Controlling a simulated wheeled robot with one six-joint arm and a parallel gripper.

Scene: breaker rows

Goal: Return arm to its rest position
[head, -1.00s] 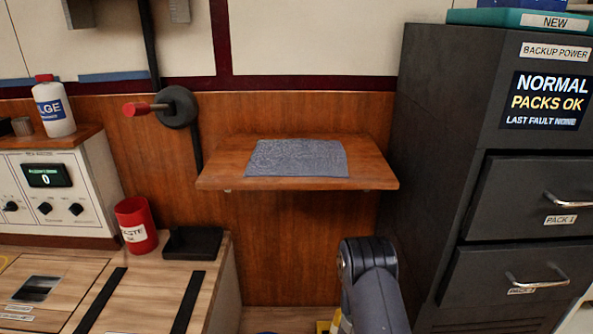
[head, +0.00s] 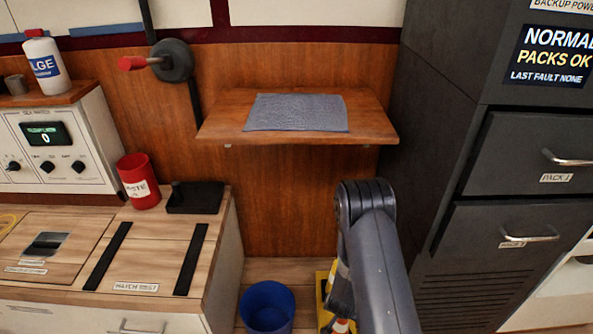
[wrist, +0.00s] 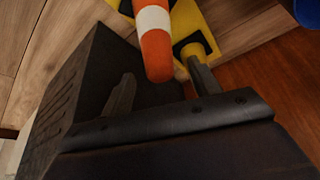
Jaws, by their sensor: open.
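My arm (head: 372,240) rises from the bottom of the head view, right of centre, in front of the wood wall and beside the dark cabinet. My gripper does not show clearly in the head view. In the wrist view my gripper (wrist: 160,88) is open, its two fingers apart. An orange and white striped post (wrist: 154,35) shows beyond and between the fingers. Nothing is visibly held, and I cannot tell the distance to the post.
A wooden shelf (head: 220,128) with a grey mat (head: 297,112) juts from the wall. A dark drawer cabinet (head: 440,130) stands right. A counter (head: 150,255) with a red cup (head: 138,182) and black tray (head: 196,198) is left. A blue bin (head: 267,307) and yellow stand (head: 322,290) are on the floor.

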